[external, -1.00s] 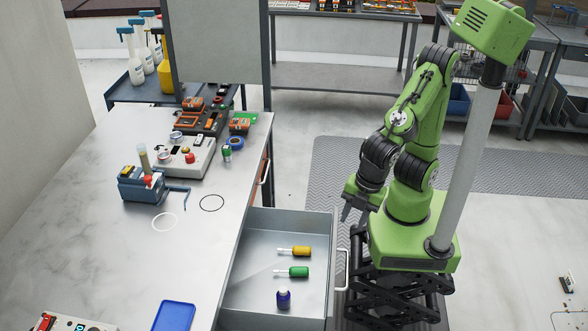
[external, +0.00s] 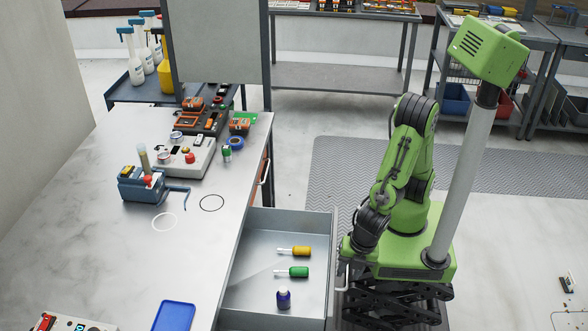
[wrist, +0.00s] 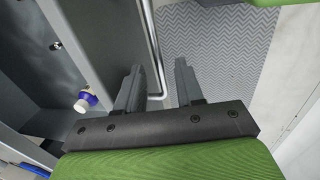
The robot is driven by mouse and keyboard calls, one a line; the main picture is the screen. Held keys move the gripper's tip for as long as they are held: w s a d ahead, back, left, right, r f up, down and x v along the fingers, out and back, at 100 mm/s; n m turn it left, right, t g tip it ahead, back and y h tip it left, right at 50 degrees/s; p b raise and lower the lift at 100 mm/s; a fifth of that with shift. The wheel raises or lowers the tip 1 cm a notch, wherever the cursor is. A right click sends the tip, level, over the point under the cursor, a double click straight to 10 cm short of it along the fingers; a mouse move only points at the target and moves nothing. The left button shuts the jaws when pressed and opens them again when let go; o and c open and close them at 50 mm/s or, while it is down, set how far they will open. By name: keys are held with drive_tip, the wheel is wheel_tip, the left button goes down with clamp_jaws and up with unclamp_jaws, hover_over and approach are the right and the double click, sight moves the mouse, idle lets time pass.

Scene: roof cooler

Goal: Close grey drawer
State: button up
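The grey drawer (external: 322,225) is pulled out from the workbench. It holds a yellow-handled screwdriver (external: 299,251), a green-handled screwdriver (external: 298,272) and a small dark blue bottle (external: 284,300). The bottle also shows in the wrist view (wrist: 88,97). The drawer's pale bar handle (wrist: 153,45) runs along its outer front. My gripper (wrist: 158,78) is open, its two fingers apart, with the handle bar showing between them in the wrist view. I cannot tell whether a finger touches the bar. In the external view the gripper is low beside the drawer front, its fingertips mostly hidden.
The workbench top (external: 110,235) carries a blue vise (external: 142,185), a blue tray (external: 174,316) and several devices towards the back. A second handle (external: 265,170) is on the bench side behind the drawer.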

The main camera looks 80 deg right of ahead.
drive_tip(key=shift+f, duration=0.1)
clamp_jaws()
idle(1.4)
